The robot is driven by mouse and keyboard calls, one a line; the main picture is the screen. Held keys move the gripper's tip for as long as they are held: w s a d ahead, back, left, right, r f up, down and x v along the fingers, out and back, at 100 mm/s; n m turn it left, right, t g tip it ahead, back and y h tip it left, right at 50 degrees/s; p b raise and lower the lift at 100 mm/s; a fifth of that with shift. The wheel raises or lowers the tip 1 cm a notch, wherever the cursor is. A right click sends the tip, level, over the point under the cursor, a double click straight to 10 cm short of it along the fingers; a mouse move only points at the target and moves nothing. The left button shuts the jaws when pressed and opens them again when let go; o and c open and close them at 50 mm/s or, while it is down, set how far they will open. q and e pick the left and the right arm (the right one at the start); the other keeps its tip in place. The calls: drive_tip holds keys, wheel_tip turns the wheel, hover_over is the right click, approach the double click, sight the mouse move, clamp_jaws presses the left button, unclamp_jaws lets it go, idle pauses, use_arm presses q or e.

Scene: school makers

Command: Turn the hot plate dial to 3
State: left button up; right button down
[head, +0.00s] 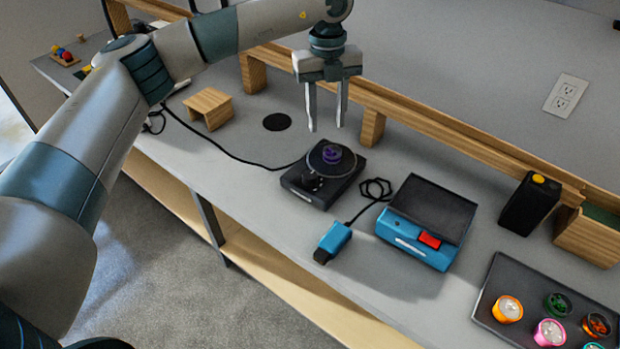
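The hot plate (294,182) is a small dark box with a round plate on top, standing on the grey counter. A small purple item (331,153) sits on its round plate. A dark dial (311,181) appears at its front edge; its setting is too small to read. My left gripper (327,127) hangs fingers down above and behind the hot plate as I see it. Its two fingers are apart with nothing between them. It does not appear to touch the hot plate. My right gripper is not in view.
A blue device (405,232) with a dark lid and red switch stands right of the hot plate, with a blue corded tool (333,243) before it. A black container (528,204) and a tray of colourful cups (496,283) are further right. A wooden rail (440,124) runs behind.

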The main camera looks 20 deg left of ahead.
sight(311, 174)
use_arm(q)
drive_tip(key=a+y, duration=0.1)
drive_tip(key=a, duration=0.1)
drive_tip(key=shift+a+r+n, duration=0.1)
drive_tip(key=shift+a+n, duration=0.2)
drive_tip(key=shift+n, duration=0.1)
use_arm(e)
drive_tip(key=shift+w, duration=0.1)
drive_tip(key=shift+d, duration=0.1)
